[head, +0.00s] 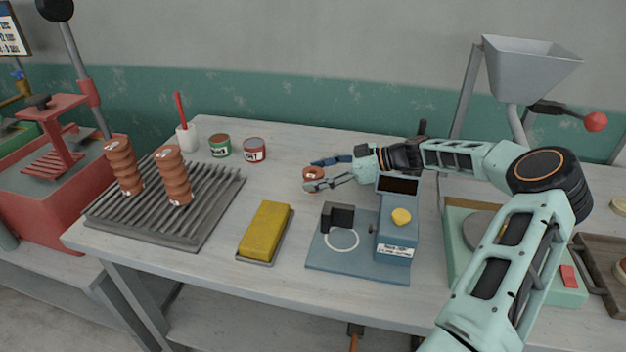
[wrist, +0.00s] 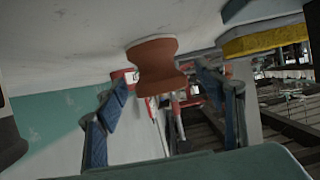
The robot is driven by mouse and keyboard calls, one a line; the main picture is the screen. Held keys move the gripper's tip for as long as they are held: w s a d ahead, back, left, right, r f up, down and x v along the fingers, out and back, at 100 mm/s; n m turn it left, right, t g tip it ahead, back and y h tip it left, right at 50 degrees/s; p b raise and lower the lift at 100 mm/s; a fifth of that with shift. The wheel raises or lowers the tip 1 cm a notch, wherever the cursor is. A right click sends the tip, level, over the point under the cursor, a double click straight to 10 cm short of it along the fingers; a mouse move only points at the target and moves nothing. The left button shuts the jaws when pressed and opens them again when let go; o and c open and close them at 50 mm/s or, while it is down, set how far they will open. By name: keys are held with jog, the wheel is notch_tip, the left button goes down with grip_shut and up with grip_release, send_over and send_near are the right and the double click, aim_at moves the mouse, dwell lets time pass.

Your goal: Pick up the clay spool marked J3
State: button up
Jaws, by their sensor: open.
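A short reddish-brown clay spool (head: 312,172) stands on the table left of the blue machine. Its marking is too small to read in the head view, and no mark can be read in the wrist view. My gripper (head: 314,175) is open, low over the table, with its fingers on either side of this spool. In the wrist view, which is upside down, the spool (wrist: 155,62) shows between the two blue finger pads (wrist: 163,100), with gaps on both sides. More clay spools stand in two stacks, a left one (head: 124,166) and a right one (head: 174,175).
The stacks stand on a grey slatted rack (head: 219,195). A yellow sponge (head: 264,229) on a tray, a blue machine (head: 396,230), a green tin (head: 220,148), a red tin (head: 254,151) and a white cup (head: 187,138) are nearby. The table (head: 300,215) is clear between sponge and spool.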

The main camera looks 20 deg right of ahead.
jog(key=shift+w+a+f, duration=0.2)
jog(key=shift+w+a, duration=0.05)
jog(key=shift+a, duration=0.15)
jog(key=c, duration=1.5)
jog(key=shift+o, duration=0.2)
jog(key=shift+r, duration=0.15)
